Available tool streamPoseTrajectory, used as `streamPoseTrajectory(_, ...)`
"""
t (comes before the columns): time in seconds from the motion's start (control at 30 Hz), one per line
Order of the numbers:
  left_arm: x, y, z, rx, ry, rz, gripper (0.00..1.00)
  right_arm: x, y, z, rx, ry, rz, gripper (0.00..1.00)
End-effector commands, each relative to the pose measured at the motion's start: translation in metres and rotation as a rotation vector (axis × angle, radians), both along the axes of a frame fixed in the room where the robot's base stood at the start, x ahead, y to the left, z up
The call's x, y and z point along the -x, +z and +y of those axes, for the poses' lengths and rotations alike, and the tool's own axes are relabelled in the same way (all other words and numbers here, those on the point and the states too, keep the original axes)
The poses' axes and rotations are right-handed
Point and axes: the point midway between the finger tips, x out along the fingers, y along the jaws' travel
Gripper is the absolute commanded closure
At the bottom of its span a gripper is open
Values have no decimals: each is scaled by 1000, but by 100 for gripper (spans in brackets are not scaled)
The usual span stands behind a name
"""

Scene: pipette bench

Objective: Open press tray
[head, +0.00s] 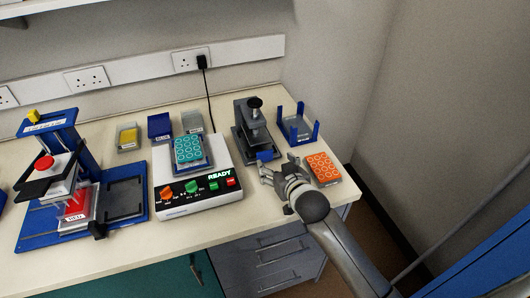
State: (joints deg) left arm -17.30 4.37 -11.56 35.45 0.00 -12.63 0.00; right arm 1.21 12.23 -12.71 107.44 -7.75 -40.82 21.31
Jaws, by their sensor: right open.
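A dark grey press (246,128) with a black knob on top stands at the back right of the bench. A small blue piece (264,156), which looks like the front of its tray, sticks out low at the press's front right. My right gripper (274,170) reaches in from the lower right and is open. Its fingers are just in front of the blue piece; I cannot tell whether they touch it. The inside of the press is hidden. My left gripper is not in view.
A white device (196,190) reading READY holds a teal plate (188,149). A blue-framed station (62,180) stands at left. The bench's front edge runs below the gripper.

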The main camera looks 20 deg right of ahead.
Motion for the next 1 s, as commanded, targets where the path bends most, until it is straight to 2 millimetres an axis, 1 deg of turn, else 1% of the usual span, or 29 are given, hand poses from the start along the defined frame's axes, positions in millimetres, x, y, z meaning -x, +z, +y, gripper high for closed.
streamPoseTrajectory(0.17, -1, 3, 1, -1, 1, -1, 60, -13, -2, 1, -3, 1, -6, 29)
streamPoseTrajectory(0.7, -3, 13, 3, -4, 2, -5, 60, -80, -30, 3, -1, 2, -5, 29)
streamPoseTrajectory(0.8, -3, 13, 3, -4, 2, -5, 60, -89, -34, 4, -1, 2, -5, 29)
streamPoseTrajectory(1.0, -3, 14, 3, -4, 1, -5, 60, -99, -39, 4, -1, 3, -5, 29)
